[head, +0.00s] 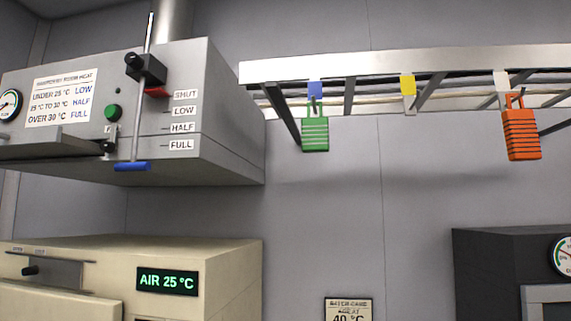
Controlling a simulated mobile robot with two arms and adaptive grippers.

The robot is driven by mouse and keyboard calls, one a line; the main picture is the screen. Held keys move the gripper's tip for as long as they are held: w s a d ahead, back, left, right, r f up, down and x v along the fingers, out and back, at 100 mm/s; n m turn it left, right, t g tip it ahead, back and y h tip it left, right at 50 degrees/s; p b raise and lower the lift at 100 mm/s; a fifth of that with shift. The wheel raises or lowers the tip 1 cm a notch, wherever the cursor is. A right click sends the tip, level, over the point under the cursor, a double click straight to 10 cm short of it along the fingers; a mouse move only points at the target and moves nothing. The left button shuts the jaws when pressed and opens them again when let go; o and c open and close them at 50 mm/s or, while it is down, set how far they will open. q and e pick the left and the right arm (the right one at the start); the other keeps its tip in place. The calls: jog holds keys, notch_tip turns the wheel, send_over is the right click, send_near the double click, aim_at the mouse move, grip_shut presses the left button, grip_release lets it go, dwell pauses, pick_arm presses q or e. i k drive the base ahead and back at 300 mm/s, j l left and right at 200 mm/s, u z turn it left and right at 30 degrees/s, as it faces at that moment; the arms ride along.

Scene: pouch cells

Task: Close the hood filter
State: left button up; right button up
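The grey metal hood (225,115) hangs at the upper left. A flat grey panel (48,147) sticks out from its lower front at the left; it looks like the filter flap, standing out from the face. A small dark latch or bracket (108,143) sits at its right end. Beside it a vertical rod (140,110) with a blue handle (132,166) passes through a black block (146,68). A red pointer (157,92) is level with the SHUT label (185,94), above LOW, HALF and FULL. Neither of my grippers is in view.
A hood sign (62,97) pairs temperatures with LOW, HALF and FULL. A green button (113,112) is beside it. A beige cabinet (230,275) below displays AIR 25 °C (167,281). Green (315,135) and orange (521,135) padlocks hang from a rack (400,63). A dark cabinet (490,270) stands right.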

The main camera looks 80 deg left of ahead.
aim_at(45, 143)
jog(key=u, duration=4.1)
